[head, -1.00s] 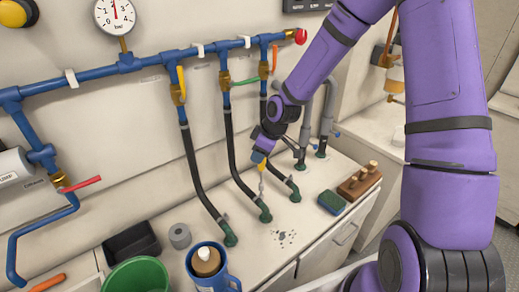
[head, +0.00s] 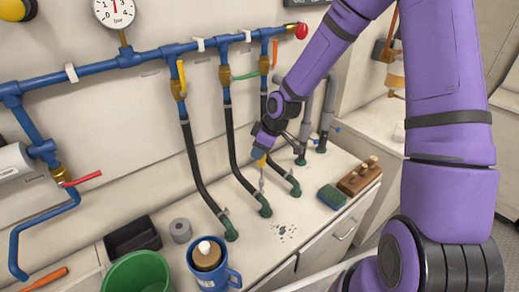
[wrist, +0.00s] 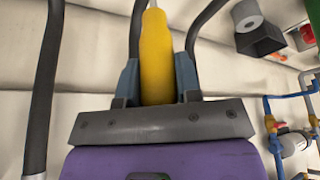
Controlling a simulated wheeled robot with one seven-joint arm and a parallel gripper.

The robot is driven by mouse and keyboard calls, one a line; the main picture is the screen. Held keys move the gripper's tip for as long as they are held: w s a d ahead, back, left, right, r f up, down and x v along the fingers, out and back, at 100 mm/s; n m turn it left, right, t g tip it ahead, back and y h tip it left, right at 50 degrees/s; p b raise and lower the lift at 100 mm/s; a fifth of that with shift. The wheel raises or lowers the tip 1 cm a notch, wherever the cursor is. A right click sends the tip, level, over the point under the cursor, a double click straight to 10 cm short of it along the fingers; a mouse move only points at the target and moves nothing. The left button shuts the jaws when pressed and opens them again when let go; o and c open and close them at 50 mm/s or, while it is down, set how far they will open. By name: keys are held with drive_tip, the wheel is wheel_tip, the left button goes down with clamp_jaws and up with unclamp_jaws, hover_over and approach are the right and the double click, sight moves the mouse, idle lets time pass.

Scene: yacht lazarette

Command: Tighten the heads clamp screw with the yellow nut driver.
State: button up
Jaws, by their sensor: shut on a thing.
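My gripper (head: 262,154) is shut on the yellow handle of the nut driver (head: 262,161). In the wrist view the handle (wrist: 156,60) sits between the two blue-grey fingers, with its shaft leaving the top edge. In the head view the metal shaft points down beside the lower end of the middle black hose (head: 236,150), just above its green fitting (head: 265,211). A small metal clamp there is close to the driver tip; I cannot tell whether they touch. Other hoses end in green fittings at left (head: 231,235) and right (head: 295,190). The labels are unreadable, so the heads hose is uncertain.
A blue pipe manifold (head: 150,55) with valves runs along the wall above. A sponge (head: 332,197) and wooden block (head: 357,178) lie right.

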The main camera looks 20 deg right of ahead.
drive_tip(key=shift+f, duration=1.05)
idle(0.4)
drive_tip(key=m, duration=0.2)
drive_tip(key=m+t+h, duration=0.1)
drive_tip(key=m, duration=0.2)
drive_tip(key=shift+a+h, duration=0.1)
drive_tip(key=shift+h, duration=0.2)
drive_tip(key=shift+m+h, duration=0.3)
drive_tip(key=shift+m, duration=0.7)
